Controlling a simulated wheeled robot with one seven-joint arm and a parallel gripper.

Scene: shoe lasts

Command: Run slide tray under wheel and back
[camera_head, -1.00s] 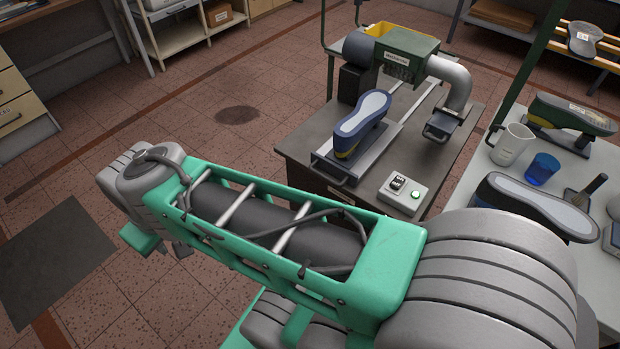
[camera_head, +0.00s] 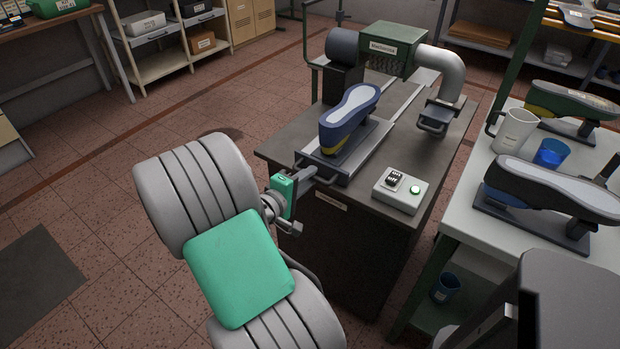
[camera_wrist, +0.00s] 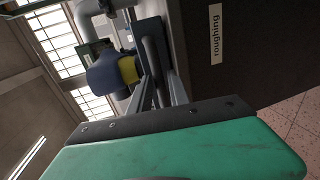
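The slide tray (camera_head: 371,147) is a flat grey metal plate on rails across a dark machine bench. A blue last with a pale sole (camera_head: 349,111) and a yellow patch lies on it, also in the wrist view (camera_wrist: 104,74). The tray's bar handle (camera_wrist: 152,58) is at its near end. My gripper (camera_head: 312,178) is at this handle; its two fingers (camera_wrist: 161,88) reach the bar in the wrist view. The fingers are a little apart, and I cannot tell whether they grip the bar. The roughing machine (camera_head: 387,50), a green hopper housing with grey duct, stands behind; its wheel is not clearly visible.
A switch box (camera_head: 400,191) with a lit green button sits on the bench right of the tray. A white table (camera_head: 470,214) at right holds lasts, a white jug (camera_head: 513,131) and a blue cup (camera_head: 551,153). The floor at left is open.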

